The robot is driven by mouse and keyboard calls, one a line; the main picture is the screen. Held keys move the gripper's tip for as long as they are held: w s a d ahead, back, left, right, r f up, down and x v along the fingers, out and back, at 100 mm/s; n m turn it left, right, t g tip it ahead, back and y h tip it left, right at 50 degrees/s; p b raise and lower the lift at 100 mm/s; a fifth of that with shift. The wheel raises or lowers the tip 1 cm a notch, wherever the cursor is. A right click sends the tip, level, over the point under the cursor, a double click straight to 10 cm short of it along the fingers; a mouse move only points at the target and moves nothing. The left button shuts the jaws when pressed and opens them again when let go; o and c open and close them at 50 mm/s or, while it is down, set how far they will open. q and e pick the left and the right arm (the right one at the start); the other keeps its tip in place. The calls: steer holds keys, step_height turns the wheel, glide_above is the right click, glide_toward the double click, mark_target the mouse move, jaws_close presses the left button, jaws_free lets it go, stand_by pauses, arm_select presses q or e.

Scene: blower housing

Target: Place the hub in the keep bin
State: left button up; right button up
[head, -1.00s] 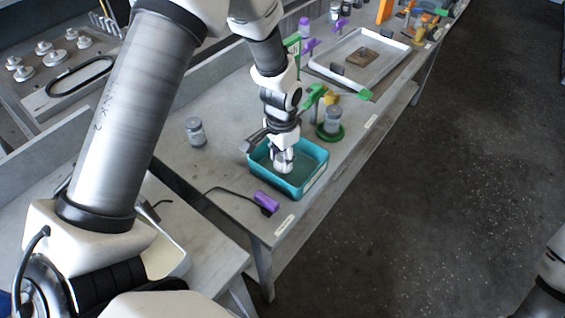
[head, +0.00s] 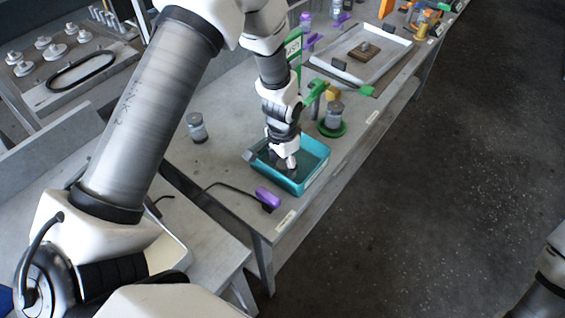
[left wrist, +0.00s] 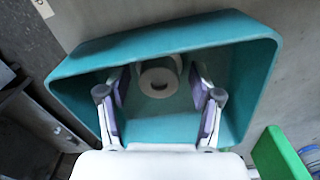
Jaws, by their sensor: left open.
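The teal keep bin (head: 311,181) sits near the front edge of the bench in the head view. It fills much of the left wrist view (left wrist: 180,38). The hub (left wrist: 160,80), a pale round piece with a central hole, lies inside the bin in the left wrist view. In the head view I cannot make the hub out behind the gripper. My left gripper (head: 290,164) reaches down into the bin. In the left wrist view its two fingers are spread, with the hub showing between and beyond them, and no grip on it is visible. My right gripper is not in view.
A purple object with a black cable (head: 267,197) lies in front of the bin. A grey jar on a green base (head: 333,117) stands behind it to the right, and another jar (head: 197,128) to the left. A metal tray (head: 345,68) lies farther back.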

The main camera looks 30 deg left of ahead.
mark_target(283, 164)
arm_select(q)
step_height(283, 164, up, 12)
steer(key=b, duration=0.1)
steer(key=shift+r, duration=0.15)
stand_by(0.5)
